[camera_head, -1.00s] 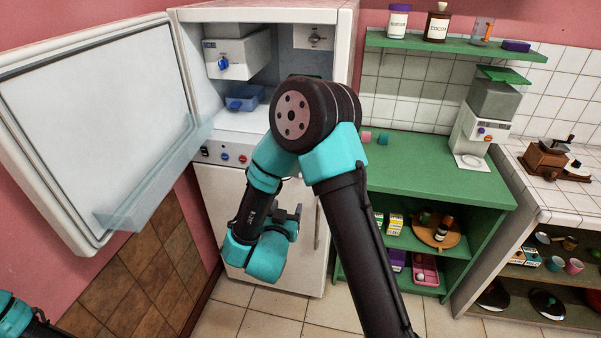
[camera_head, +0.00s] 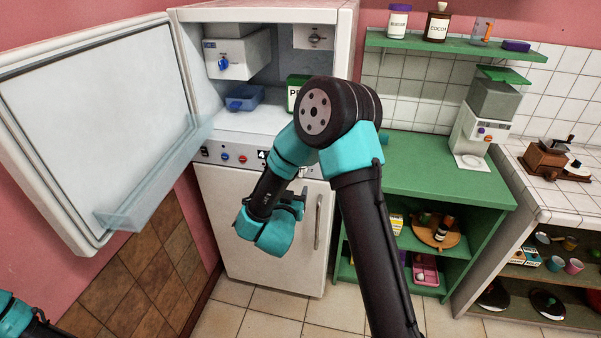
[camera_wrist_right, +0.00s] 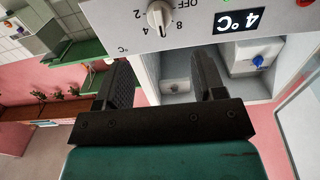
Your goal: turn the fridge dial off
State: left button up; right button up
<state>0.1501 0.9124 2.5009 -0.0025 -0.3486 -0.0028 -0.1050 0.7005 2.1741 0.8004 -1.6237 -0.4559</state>
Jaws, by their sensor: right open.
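The fridge (camera_head: 265,215) stands with its upper door open to the left. A pale dial (camera_wrist_right: 158,15) with a ring of numbers and OFF is on its control panel (camera_wrist_right: 100,18), at the top of the right wrist view. Its exact setting is hard to read. In the head view my arm largely hides that part of the panel. My right gripper (camera_wrist_right: 158,60) is open and empty, its fingers apart from the dial; in the head view the gripper (camera_head: 298,203) is low in front of the lower fridge door. My left gripper is out of view.
A lit 4 °C display (camera_wrist_right: 239,20) is beside the dial. Blue (camera_head: 225,157) and red (camera_head: 242,159) knobs share the panel. Inside the fridge are a blue-knob unit (camera_head: 223,63), a blue tray (camera_head: 245,98) and a green box (camera_head: 293,95). A green shelf (camera_head: 440,180) stands right.

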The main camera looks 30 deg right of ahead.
jog(key=x, duration=1)
jog(key=c, duration=0.9)
